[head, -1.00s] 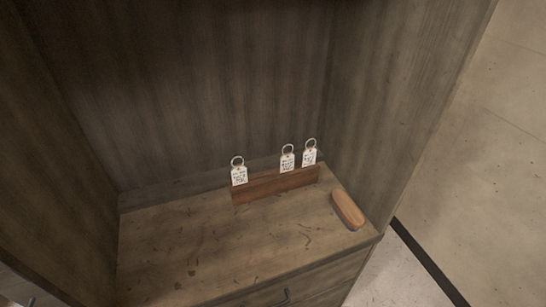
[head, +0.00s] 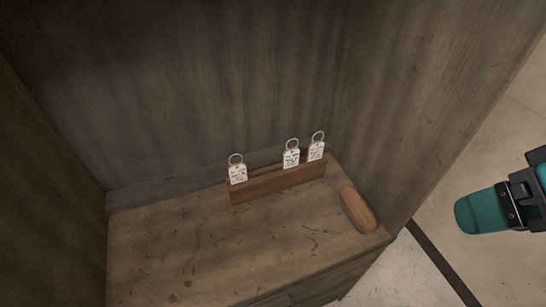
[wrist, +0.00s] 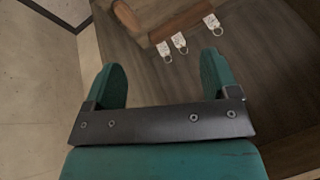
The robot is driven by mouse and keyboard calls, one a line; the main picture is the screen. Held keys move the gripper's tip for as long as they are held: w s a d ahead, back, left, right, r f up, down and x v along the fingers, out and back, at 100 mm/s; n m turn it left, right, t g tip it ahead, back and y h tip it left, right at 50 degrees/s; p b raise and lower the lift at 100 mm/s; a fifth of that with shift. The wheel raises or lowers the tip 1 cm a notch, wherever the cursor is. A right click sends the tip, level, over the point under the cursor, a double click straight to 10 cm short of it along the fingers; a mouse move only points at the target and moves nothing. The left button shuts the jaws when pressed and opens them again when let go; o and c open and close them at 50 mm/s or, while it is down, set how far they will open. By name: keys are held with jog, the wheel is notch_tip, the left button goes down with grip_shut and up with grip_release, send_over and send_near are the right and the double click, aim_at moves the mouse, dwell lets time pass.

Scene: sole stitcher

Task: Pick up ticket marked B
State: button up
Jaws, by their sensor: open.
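Three white tickets with wire rings stand in a wooden holder (head: 275,186) on the cabinet shelf: a left ticket (head: 237,174), a middle ticket (head: 291,158) and a right ticket (head: 316,151). Their print is too small to read, so I cannot tell which is marked B. In the wrist view they hang upside down: one ticket (wrist: 211,21) apart, and two close together, a ticket (wrist: 180,41) and another ticket (wrist: 164,49). My gripper (wrist: 160,85) is open and empty, its teal fingers apart from the tickets. In the head view my gripper (head: 478,212) shows at the right edge, outside the cabinet.
A rounded wooden block (head: 358,209) lies on the shelf right of the holder. Cabinet walls (head: 420,90) close in the back and sides. The shelf front (head: 220,255) is clear.

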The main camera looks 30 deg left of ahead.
jog(key=w+a+f+t+y+b, duration=0.2)
jog(key=w+a+f+t+b, duration=0.2)
jog(key=w+a+f, duration=0.85)
jog(key=n+t+y+b, duration=0.3)
jog(key=b, duration=0.1)
send_near(291, 160)
jog(key=shift+t, duration=0.4)
jog(key=shift+f+p+x, duration=0.2)
jog(key=shift+p+x, duration=1)
jog(key=shift+x, duration=1.1)
jog(key=shift+f+p+x, duration=0.2)
jog(key=shift+p+x, duration=0.95)
jog(key=shift+x, duration=1.15)
jog(key=shift+s+d, duration=0.1)
jog(key=shift+s, duration=0.1)
jog(key=c, duration=1)
jog(key=shift+r, duration=0.1)
